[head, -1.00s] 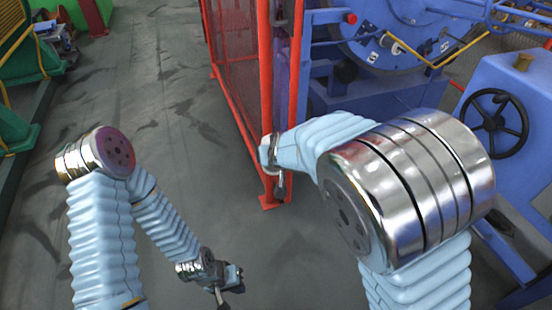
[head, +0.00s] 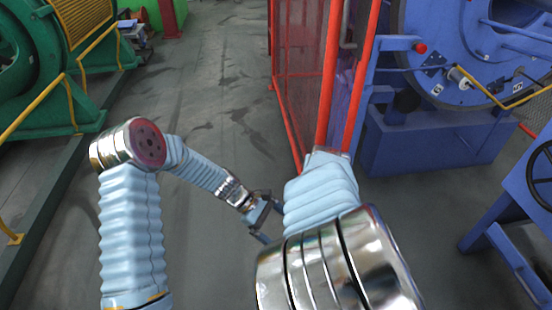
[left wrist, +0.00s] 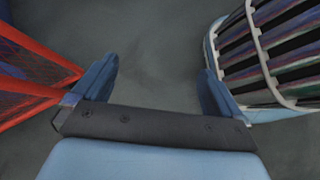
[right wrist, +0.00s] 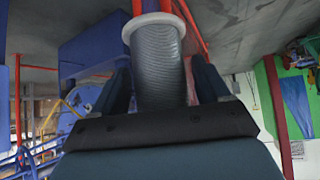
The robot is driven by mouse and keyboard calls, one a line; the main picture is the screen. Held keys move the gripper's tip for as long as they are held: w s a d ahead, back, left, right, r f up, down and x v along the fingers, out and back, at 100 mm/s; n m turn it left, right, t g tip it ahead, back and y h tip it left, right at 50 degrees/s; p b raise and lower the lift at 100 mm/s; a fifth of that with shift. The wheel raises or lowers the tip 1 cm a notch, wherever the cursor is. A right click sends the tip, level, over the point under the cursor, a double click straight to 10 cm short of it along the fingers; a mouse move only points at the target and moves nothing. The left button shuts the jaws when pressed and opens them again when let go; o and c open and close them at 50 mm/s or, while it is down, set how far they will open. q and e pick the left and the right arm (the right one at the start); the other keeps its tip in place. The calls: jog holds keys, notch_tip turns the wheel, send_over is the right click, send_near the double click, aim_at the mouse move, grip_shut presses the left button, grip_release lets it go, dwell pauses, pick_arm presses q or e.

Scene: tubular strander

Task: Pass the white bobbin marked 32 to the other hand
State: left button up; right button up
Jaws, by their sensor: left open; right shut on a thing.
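The bobbin (right wrist: 158,62) shows in the right wrist view, with a pale flange at its far end and a grey wound body. My right gripper (right wrist: 160,82) is shut on its body. No number can be read on it. In the head view my right arm hides both the right gripper and the bobbin. My left gripper (head: 270,218) is open and empty, just left of my right forearm. In the left wrist view the left gripper (left wrist: 158,70) has only grey floor between its spread fingers.
A red mesh fence (head: 300,75) stands ahead and shows at the left in the left wrist view (left wrist: 30,80). Blue machinery (head: 425,140) is at the right, green machinery (head: 45,75) at the left.

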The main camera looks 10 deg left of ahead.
pick_arm(q)
jog(key=w+a+r+n+h, duration=0.1)
jog(key=w+r+n+h, duration=0.2)
jog(key=r, duration=0.7)
jog(key=w+a+r+h, duration=0.1)
jog(key=w+r+h, duration=0.3)
jog(key=r, duration=0.5)
jog(key=shift+t+y, duration=0.3)
jog(key=shift+y, duration=0.1)
jog(key=d, duration=0.3)
jog(key=d+f, duration=0.1)
jog(key=d, duration=0.3)
jog(key=w+d, duration=0.1)
jog(key=d, duration=0.3)
jog(key=shift+d+f, duration=0.1)
jog(key=shift+f, duration=0.1)
jog(key=c, duration=1.4)
jog(key=shift+c, duration=0.9)
pick_arm(e)
jog(key=o, duration=1.5)
jog(key=shift+r, duration=0.1)
